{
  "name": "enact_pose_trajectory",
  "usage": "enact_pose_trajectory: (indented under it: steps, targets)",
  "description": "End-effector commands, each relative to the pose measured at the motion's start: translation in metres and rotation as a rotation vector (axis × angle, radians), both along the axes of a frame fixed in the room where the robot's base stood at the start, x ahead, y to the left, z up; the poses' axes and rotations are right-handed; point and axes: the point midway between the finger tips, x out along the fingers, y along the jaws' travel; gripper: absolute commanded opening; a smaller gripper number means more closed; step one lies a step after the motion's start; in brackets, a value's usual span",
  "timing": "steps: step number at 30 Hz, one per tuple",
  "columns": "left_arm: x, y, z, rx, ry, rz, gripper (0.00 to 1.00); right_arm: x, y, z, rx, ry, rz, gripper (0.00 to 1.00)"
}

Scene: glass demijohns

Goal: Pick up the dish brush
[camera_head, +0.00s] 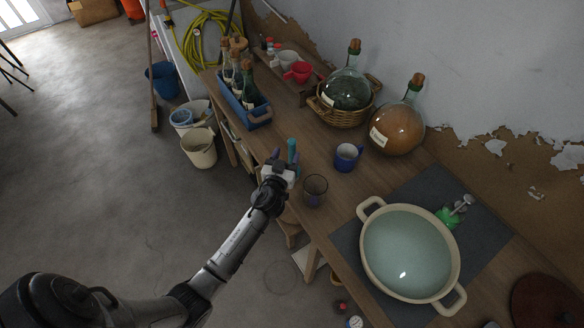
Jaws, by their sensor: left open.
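A slim teal upright thing (292,148), which looks like the dish brush, stands at the table's front edge. Its lower part is hidden by my gripper, so I cannot tell its full shape. My left gripper (286,159) is open at the table edge, with its fingers close around the lower visible part of the teal thing. I cannot tell whether they touch it. My right gripper is not in view.
A dark glass (314,190) and a blue mug (347,157) stand close to the right. A blue bottle crate (245,108) is behind left. A large basin (409,252) and a green thing with a pale handle (452,212) are further right.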

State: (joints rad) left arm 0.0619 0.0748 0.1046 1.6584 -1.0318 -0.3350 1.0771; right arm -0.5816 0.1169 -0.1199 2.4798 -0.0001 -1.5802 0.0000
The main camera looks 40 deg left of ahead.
Motion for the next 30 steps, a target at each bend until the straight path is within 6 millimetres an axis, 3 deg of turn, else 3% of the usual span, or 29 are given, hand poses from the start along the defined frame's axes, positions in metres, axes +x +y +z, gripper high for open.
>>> enact_pose_trajectory:
  steps: [7, 18, 28, 30]
  targets:
    - [0.012, 0.004, 0.0, 0.0, 0.0, 0.0, 0.55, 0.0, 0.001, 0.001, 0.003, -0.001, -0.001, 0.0]
    - [0.052, 0.016, -0.003, 0.001, -0.001, 0.001, 0.55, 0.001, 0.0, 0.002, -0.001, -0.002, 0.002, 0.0]
    - [0.056, 0.017, -0.003, 0.001, 0.0, 0.001, 0.55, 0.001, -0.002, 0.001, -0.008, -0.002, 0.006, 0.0]
    - [0.056, 0.017, -0.003, 0.001, 0.0, 0.001, 0.48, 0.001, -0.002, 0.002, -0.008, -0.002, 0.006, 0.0]
